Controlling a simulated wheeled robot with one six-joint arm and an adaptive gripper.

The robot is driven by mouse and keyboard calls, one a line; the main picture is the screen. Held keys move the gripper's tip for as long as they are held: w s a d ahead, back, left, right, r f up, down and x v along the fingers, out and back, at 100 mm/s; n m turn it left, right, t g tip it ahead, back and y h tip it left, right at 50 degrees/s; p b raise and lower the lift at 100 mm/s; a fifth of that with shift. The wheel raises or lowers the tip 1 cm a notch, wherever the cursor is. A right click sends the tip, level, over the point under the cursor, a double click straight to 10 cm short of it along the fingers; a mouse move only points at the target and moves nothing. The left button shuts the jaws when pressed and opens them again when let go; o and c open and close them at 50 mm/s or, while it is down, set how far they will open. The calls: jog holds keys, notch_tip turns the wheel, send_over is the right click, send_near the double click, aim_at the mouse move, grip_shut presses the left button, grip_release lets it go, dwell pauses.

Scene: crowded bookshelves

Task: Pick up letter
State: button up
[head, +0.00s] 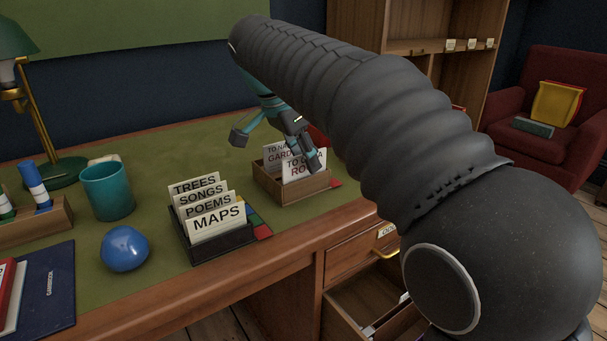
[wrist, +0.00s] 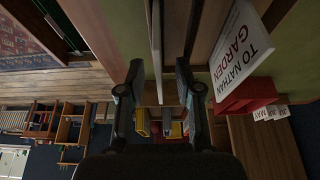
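A wooden letter box (head: 290,191) stands at the desk's right edge. In the wrist view, a thin pale upright edge (wrist: 157,35) lies between the open fingers (wrist: 158,80), apparently a letter seen edge-on. I cannot tell whether either finger touches it.
A dark card tray (head: 236,240) with several labelled cards stands left of the box. A blue ball (head: 124,249), teal cup (head: 108,190) and green lamp (head: 48,172) are farther left. An open drawer (head: 370,305) juts out below the desk. A red armchair (head: 520,85) stands at right.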

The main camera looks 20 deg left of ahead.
jog(key=shift+f, duration=0.1)
dwell(0.3)
grip_shut()
notch_tip(320, 180, up, 4)
jog(key=shift+r+p, duration=0.1)
jog(key=shift+p, duration=0.5)
jog(key=w+d+r+p, duration=0.1)
jog(key=w+d+r, duration=0.2)
jog(key=d+r, duration=0.4)
jog(key=d, duration=0.4)
jog(key=shift+r, duration=0.15)
